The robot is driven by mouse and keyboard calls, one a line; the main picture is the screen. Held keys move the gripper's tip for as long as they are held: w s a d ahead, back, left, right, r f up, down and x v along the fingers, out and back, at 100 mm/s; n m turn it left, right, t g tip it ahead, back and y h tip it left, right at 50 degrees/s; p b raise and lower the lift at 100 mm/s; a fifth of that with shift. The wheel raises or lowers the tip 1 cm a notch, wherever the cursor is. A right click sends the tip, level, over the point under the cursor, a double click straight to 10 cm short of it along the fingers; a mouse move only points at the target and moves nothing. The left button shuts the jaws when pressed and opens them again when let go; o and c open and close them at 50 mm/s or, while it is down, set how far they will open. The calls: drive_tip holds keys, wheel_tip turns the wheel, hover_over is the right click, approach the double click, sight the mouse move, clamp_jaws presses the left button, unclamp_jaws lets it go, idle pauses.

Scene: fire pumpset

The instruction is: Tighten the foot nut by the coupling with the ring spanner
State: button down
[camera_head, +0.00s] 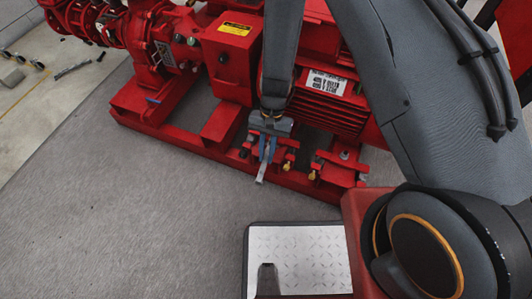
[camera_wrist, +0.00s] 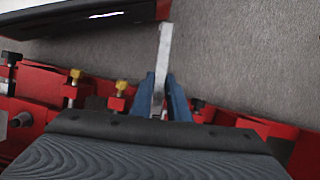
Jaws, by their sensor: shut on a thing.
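My gripper (camera_head: 267,150) is shut on the ring spanner (camera_head: 262,172), a pale grey metal bar, low over the red base frame by the motor's near side. In the wrist view the blue fingers (camera_wrist: 162,98) clasp the spanner (camera_wrist: 161,60), whose bar extends away over the grey floor. The spanner's ring end is not clearly seen. The red coupling guard (camera_head: 233,60) with a yellow label stands up and left of my gripper. The foot nut by the coupling is hidden or too small to make out around my gripper; whether the spanner touches it, I cannot tell.
The red motor (camera_head: 330,100) is behind my gripper. Brass-coloured bolts (camera_head: 312,175) stand along the base frame (camera_head: 215,155), and another foot nut (camera_head: 344,155) is at right. A tread-plate tray (camera_head: 295,250) lies in front. Grey floor (camera_head: 130,220) is clear at left.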

drive_tip(key=shift+f+b, duration=0.6)
drive_tip(key=shift+f, duration=0.7)
drive_tip(key=shift+a, duration=0.15)
drive_tip(key=shift+w+a+m+t+y+p, duration=0.25)
drive_tip(key=shift+w+a+m+y+p, duration=0.1)
drive_tip(key=shift+w+a+m, duration=0.65)
drive_tip(key=shift+w+a+m+t+y+p, duration=0.2)
drive_tip(key=shift+w+a+m+y+p, duration=0.2)
drive_tip(key=shift+w+a+m, duration=0.65)
drive_tip(key=shift+w+a+m+t+y+p, duration=0.3)
drive_tip(key=shift+w+a+m, duration=0.25)
drive_tip(key=shift+a+m, duration=0.9)
drive_tip(key=shift+s+d+n, duration=0.3)
drive_tip(key=shift+d, duration=0.05)
drive_tip(key=shift+r+p, duration=0.2)
drive_tip(key=shift+p, duration=0.2)
drive_tip(key=shift+s+r+p, duration=0.2)
drive_tip(key=shift+r+p, duration=1.45)
drive_tip(key=shift+r, duration=0.75)
